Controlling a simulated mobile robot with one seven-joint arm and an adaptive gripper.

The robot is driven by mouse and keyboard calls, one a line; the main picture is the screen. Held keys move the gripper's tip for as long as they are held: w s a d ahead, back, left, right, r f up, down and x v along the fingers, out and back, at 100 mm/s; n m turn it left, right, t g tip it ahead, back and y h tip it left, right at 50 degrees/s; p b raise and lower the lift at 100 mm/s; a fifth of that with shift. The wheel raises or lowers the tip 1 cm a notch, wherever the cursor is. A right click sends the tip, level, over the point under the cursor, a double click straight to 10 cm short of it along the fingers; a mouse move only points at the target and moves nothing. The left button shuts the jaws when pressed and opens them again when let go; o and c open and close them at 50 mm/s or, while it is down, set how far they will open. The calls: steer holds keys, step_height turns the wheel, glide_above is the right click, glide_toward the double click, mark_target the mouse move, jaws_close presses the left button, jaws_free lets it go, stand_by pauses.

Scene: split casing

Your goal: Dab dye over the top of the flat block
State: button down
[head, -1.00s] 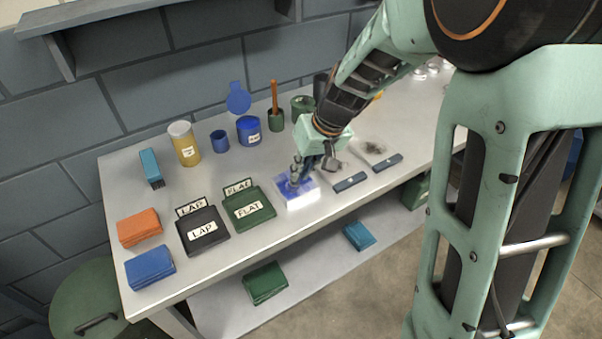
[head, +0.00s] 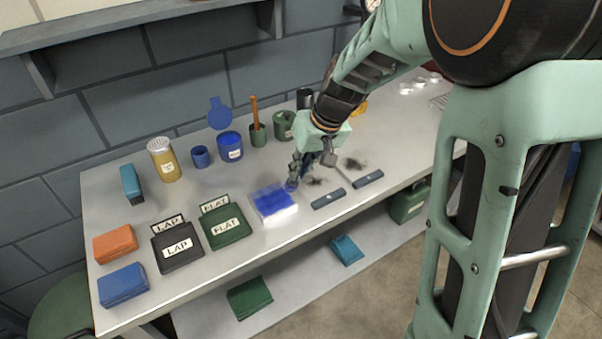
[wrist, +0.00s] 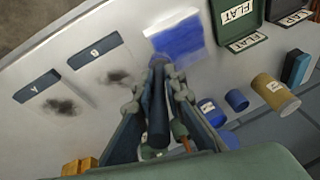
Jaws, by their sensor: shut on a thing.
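The flat block (head: 273,203) is a pale block on the bench with blue over most of its top, darker in bands; its front edge stays white. It also shows in the wrist view (wrist: 181,40). My gripper (head: 296,170) is just off the block's back right corner. It is shut on a dark blue cylindrical dauber (wrist: 158,112), whose blue end (head: 291,185) shows low beside the block. I cannot tell whether that end touches anything. The open blue dye pot (head: 230,147) stands behind, with a round blue lid (head: 220,113) behind it.
Green FLAT (head: 226,228) and black LAP (head: 177,249) cases stand left of the block. Two dark-smudged plates with blue bars (head: 328,199) lie to its right. A small blue cup (head: 201,157), yellow shaker (head: 163,160) and green pot (head: 257,134) line the back.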

steer(key=shift+w+r+p, duration=0.1)
steer(key=shift+r+p, duration=1.45)
steer(key=shift+r, duration=1.1)
